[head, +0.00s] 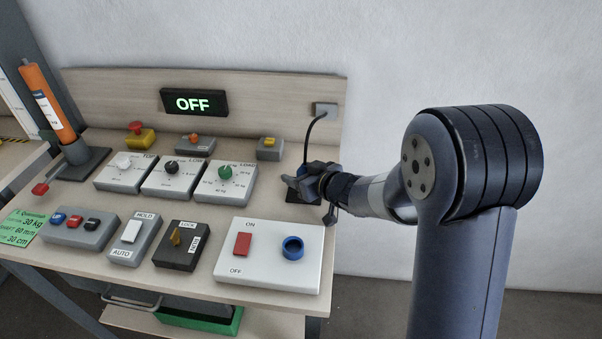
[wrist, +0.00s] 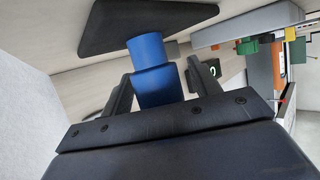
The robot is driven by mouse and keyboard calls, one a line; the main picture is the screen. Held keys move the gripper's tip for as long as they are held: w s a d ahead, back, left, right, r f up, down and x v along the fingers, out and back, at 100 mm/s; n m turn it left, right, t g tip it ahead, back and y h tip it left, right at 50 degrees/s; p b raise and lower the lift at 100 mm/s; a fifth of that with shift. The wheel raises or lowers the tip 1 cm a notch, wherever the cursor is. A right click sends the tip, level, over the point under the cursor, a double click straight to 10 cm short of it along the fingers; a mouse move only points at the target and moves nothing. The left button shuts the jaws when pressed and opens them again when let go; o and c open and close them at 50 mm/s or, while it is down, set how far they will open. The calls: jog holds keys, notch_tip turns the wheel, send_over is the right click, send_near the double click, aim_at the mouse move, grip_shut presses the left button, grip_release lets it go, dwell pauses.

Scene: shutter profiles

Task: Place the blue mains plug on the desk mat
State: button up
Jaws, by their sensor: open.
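The blue mains plug (wrist: 147,48) stands between the two fingers of my open gripper (wrist: 160,80) in the wrist view. Its far end meets or overlaps the dark desk mat (wrist: 105,25); I cannot tell whether they touch. In the head view my gripper (head: 300,184) is low over the right side of the bench, and part of the mat (head: 291,197) shows beneath it. A black cable (head: 308,133) runs from the grey wall socket (head: 325,110) down to my gripper.
A white panel (head: 230,270) with a red switch (head: 243,244) and a round blue socket (head: 292,247) lies in front of the mat. Three dial boxes (head: 219,185) stand to its left. The OFF display (head: 194,103) is on the backboard. The bench's right edge is close.

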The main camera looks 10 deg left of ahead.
aim_at(305, 164)
jog(key=shift+s+d+r, duration=0.15)
jog(key=shift+d+r, duration=0.05)
jog(key=shift+r, duration=0.1)
jog(key=p+v, duration=0.1)
jog(key=v, duration=1)
jog(key=shift+s+d, duration=0.15)
jog(key=shift+d, duration=0.05)
jog(key=b+x, duration=0.1)
jog(key=x, duration=1)
jog(key=shift+a+f, duration=0.15)
jog(key=shift+a, duration=0.15)
jog(key=shift+w+a, duration=0.15)
jog(key=shift+w, duration=0.2)
jog(key=shift+r+p, duration=0.6)
jog(key=shift+r, duration=1)
